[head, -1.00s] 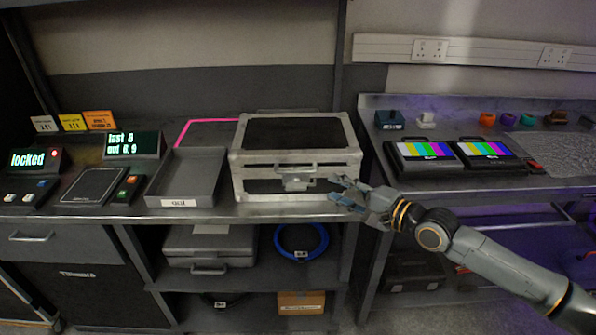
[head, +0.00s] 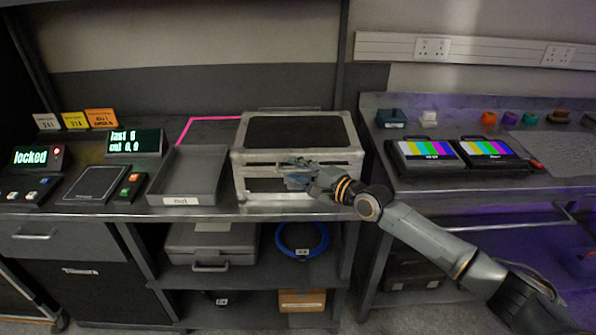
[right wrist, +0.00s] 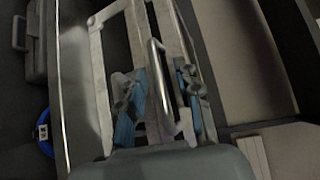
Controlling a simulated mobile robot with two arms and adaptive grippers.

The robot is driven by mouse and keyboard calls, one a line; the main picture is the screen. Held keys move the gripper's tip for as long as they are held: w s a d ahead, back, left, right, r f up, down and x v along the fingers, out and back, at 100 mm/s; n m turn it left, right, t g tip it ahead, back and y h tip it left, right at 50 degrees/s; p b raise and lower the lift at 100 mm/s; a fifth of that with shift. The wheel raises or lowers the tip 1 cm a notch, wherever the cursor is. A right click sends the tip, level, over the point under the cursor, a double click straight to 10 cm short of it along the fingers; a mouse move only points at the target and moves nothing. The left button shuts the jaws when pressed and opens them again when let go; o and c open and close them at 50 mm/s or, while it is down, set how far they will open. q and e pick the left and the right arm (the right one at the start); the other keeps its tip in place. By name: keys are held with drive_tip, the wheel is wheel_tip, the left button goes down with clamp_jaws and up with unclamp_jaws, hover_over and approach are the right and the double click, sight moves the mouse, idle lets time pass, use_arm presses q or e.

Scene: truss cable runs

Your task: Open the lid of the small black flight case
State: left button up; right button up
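The small flight case (head: 300,130) stands on the bench with its lid down. It has a black top panel and a pale metal frame. Its frame also shows in the right wrist view (right wrist: 100,60). My right gripper (head: 292,178) is at the case's front, over the handle and latch area, which it largely hides in the head view. In the right wrist view, the blue-padded fingers of my right gripper (right wrist: 163,95) are apart, on either side of the handle bar (right wrist: 157,70). I cannot tell whether they touch it. My left gripper is not in view.
A grey tray (head: 160,187) stands just left of the case, and a screen reading "locked" (head: 30,158) is at far left. Two monitors (head: 430,165) with colour bars are on the right bench. A grey case (head: 210,240) and a blue cable coil (head: 278,240) sit on the shelf below.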

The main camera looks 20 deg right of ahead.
clamp_jaws()
drive_tip(key=shift+r, duration=0.1)
